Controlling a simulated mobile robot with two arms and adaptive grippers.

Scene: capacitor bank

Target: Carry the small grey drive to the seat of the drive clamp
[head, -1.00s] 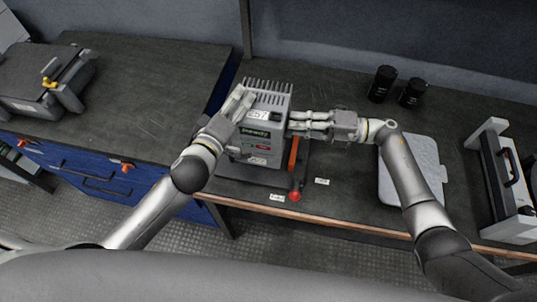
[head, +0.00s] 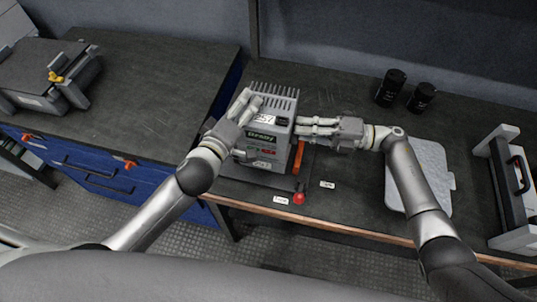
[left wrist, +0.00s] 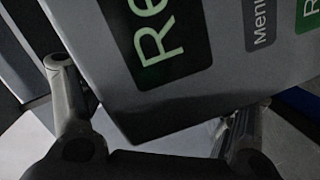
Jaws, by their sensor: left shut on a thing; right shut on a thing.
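The small grey drive (head: 271,103), a finned box with a green-lettered display, stands roughly upright between my two hands in the head view. My left gripper (head: 246,104) is shut on its left side, fingers over the front corner. My right gripper (head: 303,127) is shut on its right side. In the left wrist view the drive's front (left wrist: 215,75) fills the upper middle, with a finger on each side. A dark base plate (head: 245,188) lies under the drive, beside an orange lever with a red knob (head: 299,198). I cannot tell whether the drive touches the plate.
On the left bench stands a grey device with a yellow handle (head: 56,77). Two black canisters (head: 390,88) stand behind on the right. A light grey panel (head: 432,185) lies under my right arm, and a grey frame with a black handle (head: 510,180) stands far right.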

